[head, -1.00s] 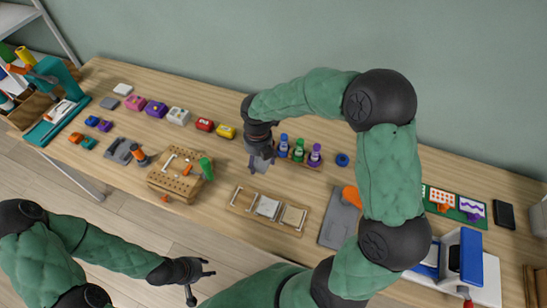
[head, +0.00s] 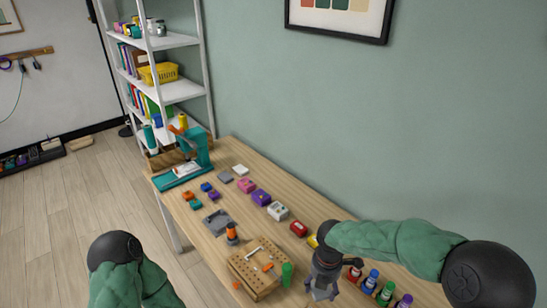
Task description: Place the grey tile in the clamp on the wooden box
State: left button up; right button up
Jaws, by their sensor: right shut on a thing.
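My right gripper (head: 323,280) comes in from the right and points down, just right of the wooden box. It is shut on a grey flat piece, the grey tile (head: 321,291), mostly hidden by the fingers and held near the lower picture edge. The wooden box (head: 262,277) has holes in its top, with white and orange pieces on it and a green cylinder (head: 287,272) at its right side. A grey clamp-like tool (head: 216,221) lies left of the box, beside an orange-topped piece (head: 232,232). My left arm shows at lower left; its gripper is out of the picture.
Small coloured blocks, such as the purple one (head: 261,197) and the red one (head: 298,228), stand along the table's back. Coloured bottles (head: 371,279) stand right of my right gripper. A teal machine (head: 197,151) stands at the far end, before a shelf (head: 168,91).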

aim_at(330, 287)
jog(key=m, duration=0.4)
jog(key=d+f+m, duration=0.1)
jog(key=m, duration=0.1)
jog(key=shift+f+m, duration=0.1)
jog(key=shift+m, duration=0.2)
jog(key=m, duration=0.4)
jog(key=f+m, duration=0.1)
jog(key=m, duration=0.1)
jog(key=shift+d, duration=0.4)
jog(key=m, duration=0.4)
jog(key=f+m, duration=0.1)
jog(key=m, duration=0.1)
jog(key=shift+d+f+m, duration=0.1)
jog(key=shift+d+m, duration=0.2)
jog(key=shift+d, duration=0.1)
jog(key=m, duration=0.4)
jog(key=f+m, duration=0.1)
jog(key=m, duration=0.1)
jog(key=shift+s+d+m, duration=0.1)
jog(key=shift+d+m, duration=0.2)
jog(key=shift+d, duration=0.1)
